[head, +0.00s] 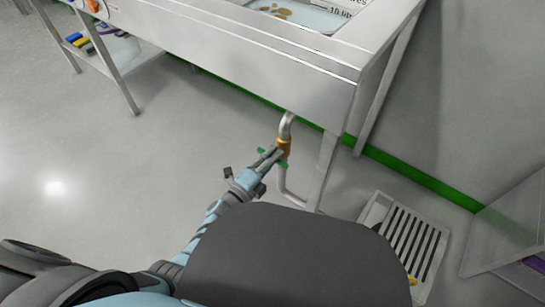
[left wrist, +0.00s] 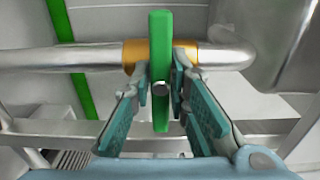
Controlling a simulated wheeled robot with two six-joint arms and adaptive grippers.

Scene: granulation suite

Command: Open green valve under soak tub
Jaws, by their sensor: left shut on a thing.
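The steel soak tub (head: 230,40) stands on legs at the top of the head view. A bent drain pipe (head: 286,128) comes down under it, with a brass valve body (head: 284,146) on it. The valve's green handle (head: 261,150) lies across the pipe; in the left wrist view the handle (left wrist: 160,50) is upright, crossing the pipe (left wrist: 60,57) at the brass collar (left wrist: 133,52). My left gripper (head: 273,157) is shut on the handle, one finger on each side (left wrist: 162,88). The fingers hide part of the valve. My right gripper is not in view.
A floor drain grate (head: 405,240) lies right of the pipe. A tub leg (head: 323,170) stands close beside the valve. A shelf with coloured items (head: 80,42) is at upper left. The floor at left is clear.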

